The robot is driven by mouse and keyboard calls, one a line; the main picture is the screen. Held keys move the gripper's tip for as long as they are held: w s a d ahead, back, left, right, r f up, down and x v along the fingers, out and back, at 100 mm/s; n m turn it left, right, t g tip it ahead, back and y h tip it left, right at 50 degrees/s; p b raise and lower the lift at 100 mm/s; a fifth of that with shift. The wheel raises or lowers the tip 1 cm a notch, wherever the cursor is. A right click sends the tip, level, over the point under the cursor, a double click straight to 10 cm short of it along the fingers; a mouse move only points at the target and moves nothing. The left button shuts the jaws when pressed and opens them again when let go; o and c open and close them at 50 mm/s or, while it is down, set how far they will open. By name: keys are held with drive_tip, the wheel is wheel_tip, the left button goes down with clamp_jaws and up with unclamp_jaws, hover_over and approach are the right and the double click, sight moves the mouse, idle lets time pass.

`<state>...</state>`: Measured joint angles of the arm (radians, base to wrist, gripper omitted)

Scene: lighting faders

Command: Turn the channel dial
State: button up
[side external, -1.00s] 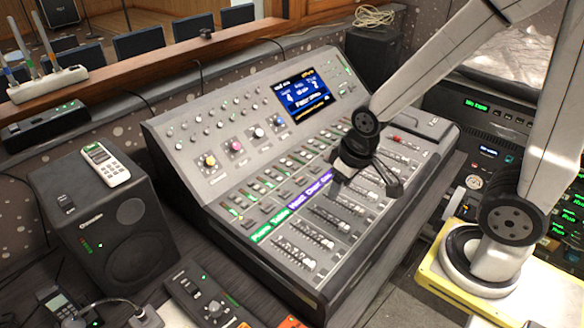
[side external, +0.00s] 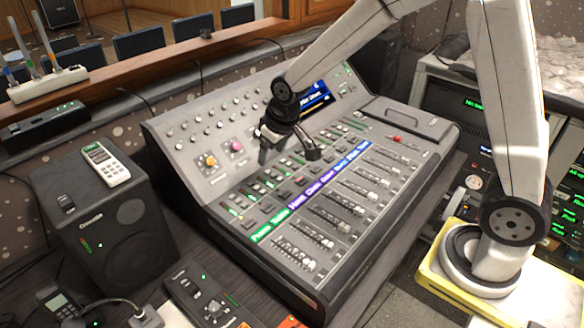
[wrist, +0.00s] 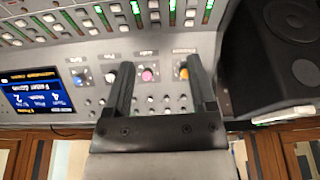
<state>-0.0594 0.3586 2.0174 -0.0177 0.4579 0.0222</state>
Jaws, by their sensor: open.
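A row of coloured dials sits on the sloped panel of the mixing console (side external: 185,150). The orange dial (side external: 210,161) and pink dial (side external: 236,146) show left of my gripper (side external: 288,153) in the side view; my arm covers the blue one there. In the wrist view, the pink dial (wrist: 147,74) lies between the fingers of my gripper (wrist: 161,64), and the orange dial (wrist: 184,73) is beside the right finger. The white dial (wrist: 110,77) and blue dial (wrist: 77,79) are left of the left finger. My gripper is open and empty. I cannot read which dial is the channel dial.
The faders (side external: 345,205) fill the console's lower part, under a coloured label strip. The blue screen (side external: 316,97) is partly behind my arm. A black speaker (side external: 105,225) with a white remote (side external: 106,163) on it stands left of the console.

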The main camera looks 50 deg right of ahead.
approach(210, 160)
drive_tip(key=shift+f+n+t, duration=0.3)
drive_tip(key=shift+f+t, duration=0.1)
drive_tip(key=shift+f, duration=0.45)
drive_tip(key=shift+f, duration=0.1)
drive_tip(key=shift+x, duration=3.75)
clamp_jaws()
